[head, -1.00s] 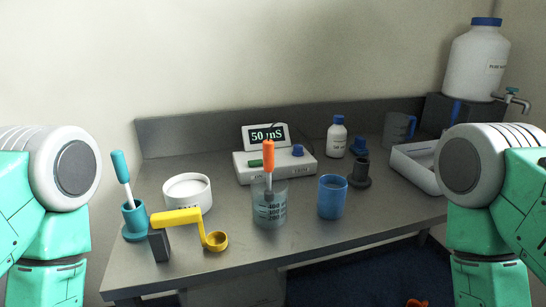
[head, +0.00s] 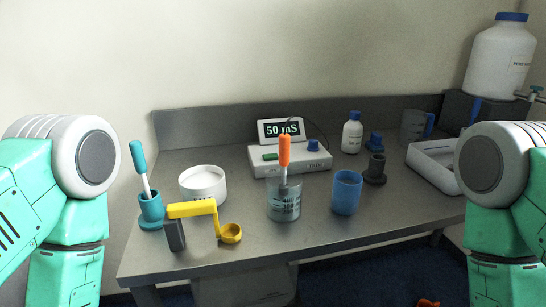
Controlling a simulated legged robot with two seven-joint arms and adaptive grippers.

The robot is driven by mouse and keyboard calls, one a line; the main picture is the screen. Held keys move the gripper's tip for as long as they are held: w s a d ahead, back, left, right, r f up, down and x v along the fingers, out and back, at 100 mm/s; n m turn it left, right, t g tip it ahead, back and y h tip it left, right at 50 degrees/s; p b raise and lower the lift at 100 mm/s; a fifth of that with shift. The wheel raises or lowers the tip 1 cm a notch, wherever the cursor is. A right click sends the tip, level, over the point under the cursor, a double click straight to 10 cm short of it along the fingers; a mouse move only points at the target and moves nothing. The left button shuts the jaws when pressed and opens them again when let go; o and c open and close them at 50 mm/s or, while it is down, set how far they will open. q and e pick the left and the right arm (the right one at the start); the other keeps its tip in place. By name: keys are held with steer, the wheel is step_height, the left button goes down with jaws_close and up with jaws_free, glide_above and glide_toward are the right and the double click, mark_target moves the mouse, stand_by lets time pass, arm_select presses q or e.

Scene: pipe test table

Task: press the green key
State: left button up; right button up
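The green key (head: 270,156) is a small green bar on the top left of a white meter box (head: 315,160) towards the back of the table. A display (head: 281,131) on the box reads 50 mS, and a blue knob (head: 313,145) sits at its right. An orange-handled probe (head: 284,152) stands in a glass beaker (head: 284,205) in front of the box, overlapping it in the view. My two arms show at the left and right edges, well apart from the box. Neither gripper is in view.
On the grey table (head: 330,228) stand a white dish (head: 203,190), a teal holder (head: 151,210), a yellow-handled item (head: 192,209), a blue cup (head: 346,192), a white bottle (head: 352,135) and a white tray (head: 432,175). A large jug (head: 497,60) stands at the back right.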

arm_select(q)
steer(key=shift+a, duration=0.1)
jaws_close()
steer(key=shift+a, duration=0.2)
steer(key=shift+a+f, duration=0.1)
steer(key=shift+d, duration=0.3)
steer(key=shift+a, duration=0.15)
